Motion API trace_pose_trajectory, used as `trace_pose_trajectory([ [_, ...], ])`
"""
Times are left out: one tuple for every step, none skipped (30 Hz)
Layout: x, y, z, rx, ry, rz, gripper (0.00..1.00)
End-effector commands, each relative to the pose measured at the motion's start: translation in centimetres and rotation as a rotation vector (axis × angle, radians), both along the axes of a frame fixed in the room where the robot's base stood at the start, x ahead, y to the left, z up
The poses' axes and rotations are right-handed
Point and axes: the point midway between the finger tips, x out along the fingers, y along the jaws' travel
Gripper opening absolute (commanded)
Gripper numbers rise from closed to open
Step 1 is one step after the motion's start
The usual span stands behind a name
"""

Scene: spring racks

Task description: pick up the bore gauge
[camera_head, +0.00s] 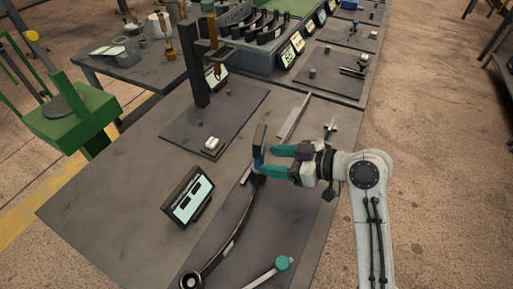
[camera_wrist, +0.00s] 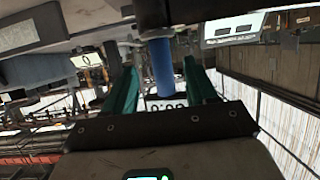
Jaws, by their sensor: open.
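The bore gauge appears to be the upright tool with a dark upper part (camera_head: 260,137) and a blue grip by my fingertips. In the wrist view its blue cylinder (camera_wrist: 163,68) stands between my two teal fingers, with a gap visible on each side. My gripper (camera_head: 267,160) is open and reaches in from the right, its fingers around the blue part. The gauge's lower end is hard to make out against the bench parts. A small digital readout (camera_wrist: 167,105) shows just below the blue cylinder in the wrist view, partly hidden by my gripper body.
A long dark curved spring leaf (camera_head: 236,232) lies on the grey bench below my gripper. A tilted display (camera_head: 187,196) stands left of it. A teal-ended rod (camera_head: 283,263) lies at the front. A dark column stand (camera_head: 200,80) rises behind. The bench's left front is clear.

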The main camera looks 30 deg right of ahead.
Motion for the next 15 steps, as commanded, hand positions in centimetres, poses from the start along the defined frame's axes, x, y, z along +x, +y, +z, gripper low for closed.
trace_pose_trajectory([
  [0.4,0.4,-0.2,0.000,0.000,0.001,0.57],
  [0.6,0.5,-0.3,0.000,0.000,0.001,0.57],
  [0.8,0.7,-0.4,0.000,0.001,0.001,0.57],
  [0.9,0.7,-0.5,-0.001,0.001,0.000,0.57],
  [1.0,0.8,-0.5,0.000,0.000,0.000,0.57],
  [1.2,1.0,-0.5,0.000,0.000,0.000,0.57],
  [1.3,1.1,-0.6,-0.001,0.001,0.000,0.57],
  [1.5,1.3,-0.6,0.000,0.001,0.001,0.57],
  [1.9,1.7,-0.7,-0.001,0.002,0.002,0.57],
  [2.2,2.0,-0.8,-0.001,0.002,0.002,0.57],
  [2.6,2.3,-0.9,0.000,0.002,0.003,0.57],
  [3.0,2.7,-1.1,0.000,0.001,0.003,0.57],
  [3.3,3.0,-1.2,-0.001,0.001,0.002,0.57],
  [3.6,3.1,-1.5,-0.001,0.002,0.001,0.57],
  [4.0,3.4,-1.7,-0.001,0.001,0.000,0.57],
])
